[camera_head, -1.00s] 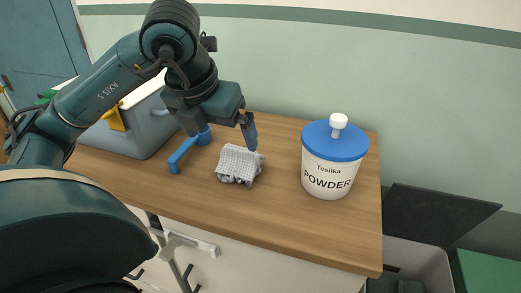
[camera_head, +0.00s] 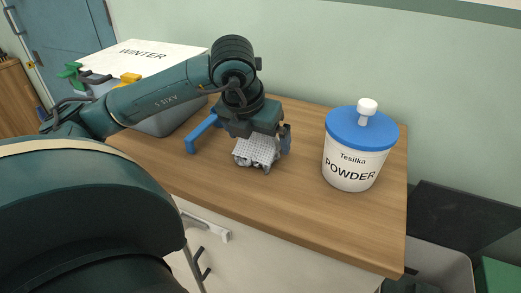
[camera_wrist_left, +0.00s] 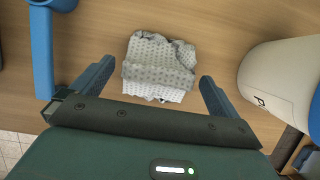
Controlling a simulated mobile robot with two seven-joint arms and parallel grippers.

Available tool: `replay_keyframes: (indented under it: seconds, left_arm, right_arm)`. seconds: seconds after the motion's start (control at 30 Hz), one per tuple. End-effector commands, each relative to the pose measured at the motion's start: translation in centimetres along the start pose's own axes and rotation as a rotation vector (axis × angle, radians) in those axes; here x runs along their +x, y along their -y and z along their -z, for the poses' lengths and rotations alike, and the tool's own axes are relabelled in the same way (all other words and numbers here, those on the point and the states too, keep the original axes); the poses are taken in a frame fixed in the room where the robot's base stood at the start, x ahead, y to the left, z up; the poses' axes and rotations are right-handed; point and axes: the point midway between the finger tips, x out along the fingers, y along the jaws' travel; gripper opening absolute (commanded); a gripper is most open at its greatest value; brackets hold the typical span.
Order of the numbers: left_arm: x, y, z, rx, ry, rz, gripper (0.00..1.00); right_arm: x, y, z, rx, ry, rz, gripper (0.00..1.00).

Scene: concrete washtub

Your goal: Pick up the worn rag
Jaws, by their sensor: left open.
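The worn rag (camera_head: 256,150) is a crumpled grey-white dotted cloth on the wooden worktop. In the left wrist view the rag (camera_wrist_left: 158,68) lies between and just beyond the two spread fingers, with bare wood on both sides of it. My left gripper (camera_head: 263,137) is open and empty, pointing down at the rag; one finger shows right of the rag in the head view, and the other is hard to make out. Whether a finger touches the cloth cannot be told. My right gripper is not in view.
A white powder tub with a blue lid (camera_head: 354,160) stands to the right of the rag. A blue-handled object (camera_head: 202,132) lies close to its left. A grey bin with a white lid (camera_head: 140,60) stands behind my left arm. The worktop's front strip is clear.

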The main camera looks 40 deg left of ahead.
Motion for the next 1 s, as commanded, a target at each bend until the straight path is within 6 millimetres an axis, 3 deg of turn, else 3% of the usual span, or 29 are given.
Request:
replay_keyframes:
  seconds: [0.13,0.43,0.9,1.0]
  left_arm:
    - [1.9,0.0,0.1,0.000,-0.002,-0.001,1.00]
    - [2.2,0.0,0.0,0.000,0.000,0.000,0.99]
    - [2.1,0.0,0.0,0.000,0.000,0.000,0.61]
    - [2.1,0.0,0.0,0.000,0.001,0.000,0.61]
  right_arm:
    - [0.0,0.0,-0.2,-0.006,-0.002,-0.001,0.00]
    - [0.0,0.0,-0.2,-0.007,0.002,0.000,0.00]
    - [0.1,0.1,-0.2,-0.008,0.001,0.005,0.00]
    - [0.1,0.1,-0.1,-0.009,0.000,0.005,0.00]
